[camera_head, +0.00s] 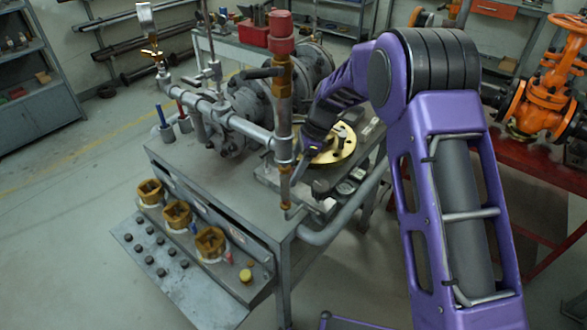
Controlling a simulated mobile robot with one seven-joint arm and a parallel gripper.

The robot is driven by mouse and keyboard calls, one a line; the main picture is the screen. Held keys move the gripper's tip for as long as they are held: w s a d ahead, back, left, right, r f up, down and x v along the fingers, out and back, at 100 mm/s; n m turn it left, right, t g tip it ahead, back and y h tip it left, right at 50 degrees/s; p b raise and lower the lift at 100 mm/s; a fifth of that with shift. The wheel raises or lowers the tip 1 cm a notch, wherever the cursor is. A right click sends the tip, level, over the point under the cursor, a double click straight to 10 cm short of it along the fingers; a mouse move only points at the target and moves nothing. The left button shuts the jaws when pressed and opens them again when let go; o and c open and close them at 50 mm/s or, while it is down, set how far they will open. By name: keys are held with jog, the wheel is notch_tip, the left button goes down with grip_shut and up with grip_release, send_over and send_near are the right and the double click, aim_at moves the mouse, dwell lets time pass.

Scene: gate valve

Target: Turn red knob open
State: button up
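A red knob-like cap (281,37) tops a vertical brass-and-steel pipe at the upper middle; it is the likeliest red knob in view. A dark lever sticks out to the left just below it. My purple arm reaches in from the right and bends down behind this pipe. My gripper (302,172) is low beside the pipe, next to a brass disc, well below the red cap and apart from it. The pipe partly hides my gripper, and its fingers are too small to tell whether they are open.
A grey workbench (215,195) carries pipes and a large grey valve body (245,110). Several brass fittings (178,214) and dark knobs line its front. An orange gate valve (545,95) stands on a red table (540,180) at right. The floor at left is clear.

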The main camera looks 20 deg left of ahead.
grip_shut()
dwell(0.3)
jog(key=shift+r+n+p, duration=0.1)
jog(key=shift+n+p, duration=0.2)
jog(key=shift+n, duration=0.1)
jog(key=n+g+p, duration=0.1)
jog(key=n, duration=0.1)
jog(key=shift+w+a+n+p, duration=0.1)
jog(key=shift+n+p, duration=0.3)
jog(key=n+h, duration=0.1)
jog(key=n, duration=0.1)
jog(key=n+g+h+p, duration=0.1)
jog(key=n, duration=0.2)
jog(key=shift+a+g, duration=0.15)
jog(key=shift+g, duration=0.15)
jog(key=n+h, duration=0.2)
jog(key=n, duration=0.3)
jog(key=shift+w+a+p, duration=0.1)
jog(key=shift+p, duration=0.25)
jog(key=shift+a+n+h, duration=0.1)
jog(key=shift+n+h, duration=0.8)
jog(key=shift+n, duration=1.3)
